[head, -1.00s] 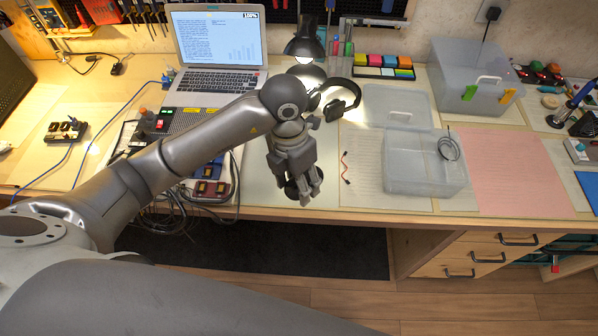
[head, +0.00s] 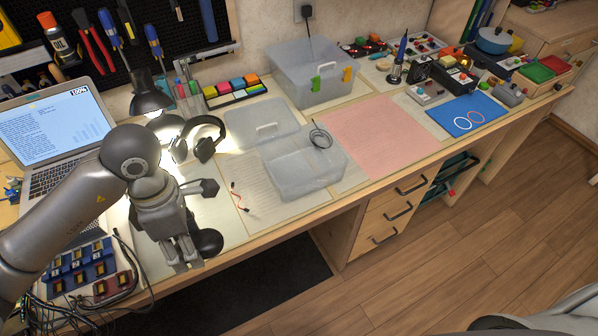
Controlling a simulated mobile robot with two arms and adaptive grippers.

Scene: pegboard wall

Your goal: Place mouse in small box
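My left gripper (head: 184,262) points down over the desk's front edge, left of the small box. A dark, rounded object, probably the mouse (head: 208,242), shows right beside and partly behind its fingers. I cannot tell whether the fingers hold it or only stand beside it. The small box (head: 311,184) is translucent and open, on a lined sheet to the right of the gripper, with a coiled dark cable (head: 320,137) at its far right side. Its likely lid (head: 254,122) lies flat behind it. My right gripper is not in view.
Headphones (head: 204,138), a lamp (head: 149,95) and a laptop (head: 52,128) stand behind. Blue and red modules with cables (head: 80,262) are at left. A larger closed box (head: 312,80) stands at the back. The pink sheet (head: 380,132) is clear.

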